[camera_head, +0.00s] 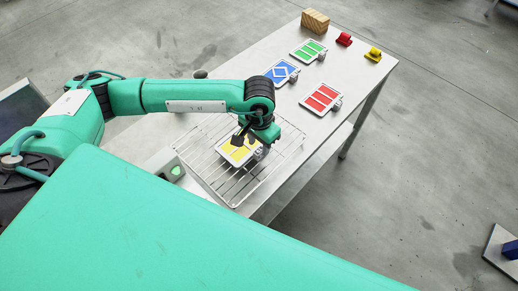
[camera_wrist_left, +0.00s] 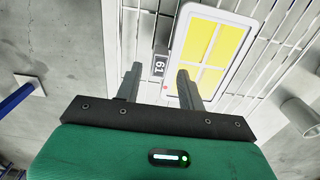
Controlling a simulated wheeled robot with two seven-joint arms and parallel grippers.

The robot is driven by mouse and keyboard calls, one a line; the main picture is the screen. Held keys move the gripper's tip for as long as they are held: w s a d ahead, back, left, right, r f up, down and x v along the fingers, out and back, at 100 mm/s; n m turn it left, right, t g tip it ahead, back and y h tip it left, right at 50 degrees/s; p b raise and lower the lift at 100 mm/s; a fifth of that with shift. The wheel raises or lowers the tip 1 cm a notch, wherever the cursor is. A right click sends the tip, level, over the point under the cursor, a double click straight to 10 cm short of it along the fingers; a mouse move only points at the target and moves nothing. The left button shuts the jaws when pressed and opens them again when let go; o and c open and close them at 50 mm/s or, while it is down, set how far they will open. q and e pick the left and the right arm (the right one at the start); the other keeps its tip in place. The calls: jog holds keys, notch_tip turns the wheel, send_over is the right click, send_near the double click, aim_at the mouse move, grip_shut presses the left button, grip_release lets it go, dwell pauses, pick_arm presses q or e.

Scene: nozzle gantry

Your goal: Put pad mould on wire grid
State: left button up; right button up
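A white-framed mould with yellow panels (camera_head: 236,155) lies on the wire grid (camera_head: 237,186), near its middle. I cannot read a name on it, so I cannot confirm that it is the pad mould. It also shows in the left wrist view (camera_wrist_left: 208,42), flat over the grid bars (camera_wrist_left: 272,45). My left gripper (camera_head: 243,139) is just above the mould. My right gripper is not in view.
Moulds with green (camera_head: 308,51), blue (camera_head: 281,72) and red (camera_head: 321,98) panels lie farther along the table (camera_head: 262,58). A wooden block (camera_head: 315,21), a red piece (camera_head: 344,39) and a yellow piece (camera_head: 373,55) are at the far end.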

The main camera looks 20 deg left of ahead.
pick_arm(q)
notch_tip(320, 180, up, 9)
jog(key=b, duration=0.2)
jog(key=shift+b, duration=0.4)
